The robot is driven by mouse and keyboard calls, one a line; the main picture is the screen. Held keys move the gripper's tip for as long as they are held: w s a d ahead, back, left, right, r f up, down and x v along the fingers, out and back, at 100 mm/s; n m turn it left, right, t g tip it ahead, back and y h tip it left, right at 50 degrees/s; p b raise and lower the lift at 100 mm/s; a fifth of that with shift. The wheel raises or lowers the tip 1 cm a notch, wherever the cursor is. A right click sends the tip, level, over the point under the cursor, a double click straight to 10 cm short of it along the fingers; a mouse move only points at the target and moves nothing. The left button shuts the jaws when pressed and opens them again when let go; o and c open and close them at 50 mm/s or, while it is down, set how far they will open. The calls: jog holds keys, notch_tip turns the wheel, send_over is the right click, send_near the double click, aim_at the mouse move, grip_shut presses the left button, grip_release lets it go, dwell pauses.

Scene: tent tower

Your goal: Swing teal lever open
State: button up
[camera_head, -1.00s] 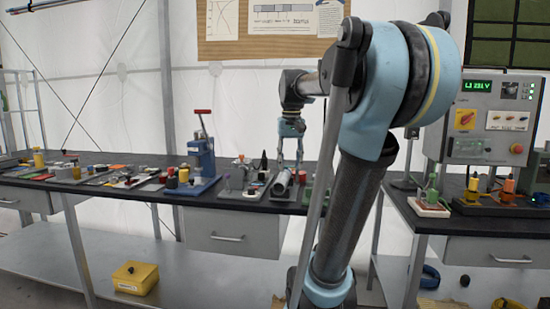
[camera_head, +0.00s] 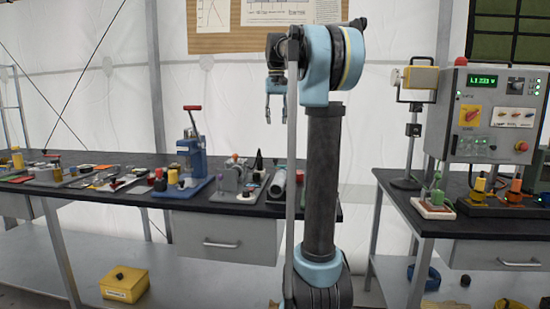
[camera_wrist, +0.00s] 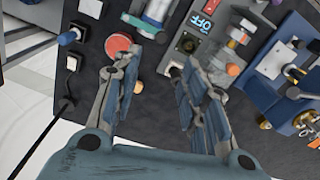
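My gripper (camera_head: 276,108) hangs above the back of the left bench, fingers pointing down and apart, with nothing between them. It also shows open in the wrist view (camera_wrist: 155,80). Ahead of the fingertips in the wrist view, a silver cylinder fitting with a teal-looking part (camera_wrist: 146,27) lies at the top; I cannot tell whether this part is the teal lever. The silver cylinder (camera_head: 278,182) also shows in the head view near the bench's right end, without a clear teal lever on it. My gripper touches neither.
A red round knob (camera_wrist: 118,44) and an OFF-labelled panel (camera_wrist: 202,18) lie near the fingers. A blue press (camera_head: 190,150) with a red handle stands left. A control box (camera_head: 493,115) and a yellow-headed lamp stand (camera_head: 415,78) are at right. A gap separates the two benches.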

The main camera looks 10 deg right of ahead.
aim_at(276, 159)
notch_tip(276, 159, down, 16)
jog(key=shift+s+a+r, duration=0.1)
jog(key=shift+a+r, duration=0.05)
jog(key=shift+r, duration=0.1)
dwell(0.4)
grip_shut()
